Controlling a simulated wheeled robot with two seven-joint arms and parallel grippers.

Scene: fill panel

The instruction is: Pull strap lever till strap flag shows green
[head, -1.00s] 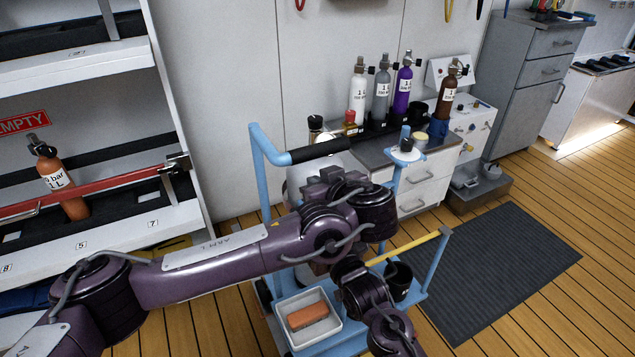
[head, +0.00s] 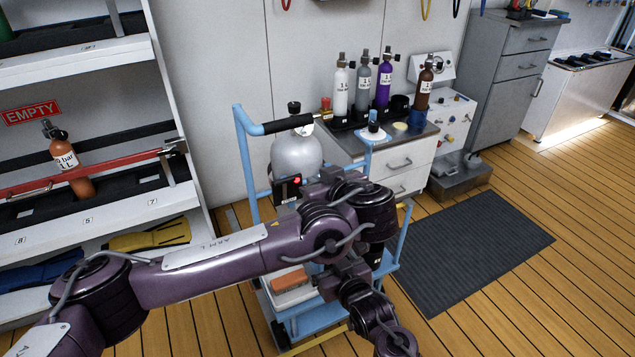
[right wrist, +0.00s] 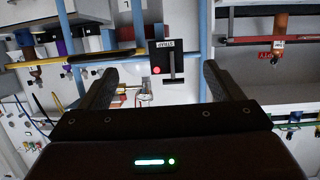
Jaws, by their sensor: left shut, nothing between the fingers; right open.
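The strap box (head: 287,190) is a small black panel on the blue trolley, with a red flag. In the right wrist view the box (right wrist: 166,60) shows upside down, with a white label, a red round flag (right wrist: 157,70) and a grey lever (right wrist: 172,80) in a slot. My right gripper (right wrist: 160,75) is open and empty, with the box in view between its fingers, beyond their tips. My left arm crosses in front of the trolley; its end with the left gripper (head: 394,343) is low in the picture, shut, the fingers hard to make out.
The trolley (head: 243,150) carries a grey cylinder (head: 297,153) behind the strap box and a tray with an orange block (head: 289,281). A shelf rack (head: 120,218) stands at left, a bench with bottles (head: 407,160) behind. The dark mat (head: 470,250) at right is clear.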

